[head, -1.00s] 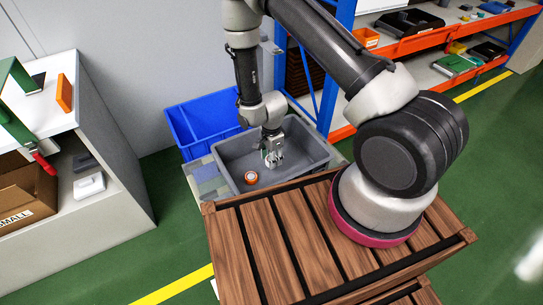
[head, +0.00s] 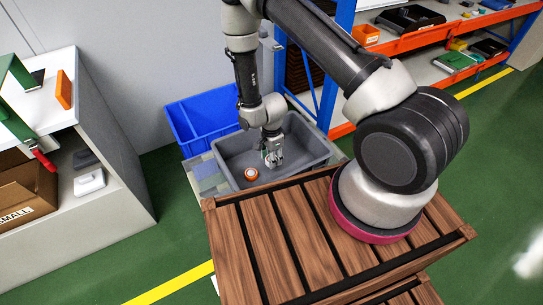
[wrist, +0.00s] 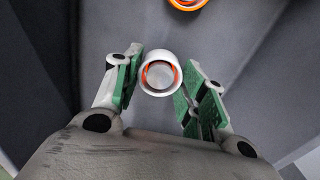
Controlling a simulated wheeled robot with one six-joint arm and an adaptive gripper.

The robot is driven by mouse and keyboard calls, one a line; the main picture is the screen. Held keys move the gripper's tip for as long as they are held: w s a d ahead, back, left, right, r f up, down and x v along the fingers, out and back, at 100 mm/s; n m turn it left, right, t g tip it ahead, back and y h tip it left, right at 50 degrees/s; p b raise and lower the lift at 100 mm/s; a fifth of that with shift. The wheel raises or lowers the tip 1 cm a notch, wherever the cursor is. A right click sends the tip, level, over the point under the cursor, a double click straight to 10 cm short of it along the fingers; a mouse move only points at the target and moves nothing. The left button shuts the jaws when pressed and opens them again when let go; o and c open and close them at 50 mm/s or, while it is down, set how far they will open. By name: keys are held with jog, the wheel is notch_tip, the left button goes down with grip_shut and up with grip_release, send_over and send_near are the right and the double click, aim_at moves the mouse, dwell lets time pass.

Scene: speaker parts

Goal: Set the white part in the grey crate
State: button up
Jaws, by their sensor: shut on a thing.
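The white part (wrist: 160,73) is a round white piece with an orange ring inside. In the wrist view it sits between the green pads of my gripper (wrist: 162,88), which is shut on it. In the head view my gripper (head: 273,160) points down inside the grey crate (head: 307,172), low over its floor. I cannot tell whether the white part touches the floor. The held part is mostly hidden by the fingers in the head view.
A second round orange-and-white piece (head: 250,174) lies in the crate, left of my gripper; it also shows at the top of the wrist view (wrist: 187,3). A blue bin (head: 203,118) stands behind the crate. A slatted wooden surface (head: 285,245) is in front.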

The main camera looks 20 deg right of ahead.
jog(key=shift+f, duration=1.45)
jog(key=o, duration=1.3)
notch_tip(320, 180, up, 12)
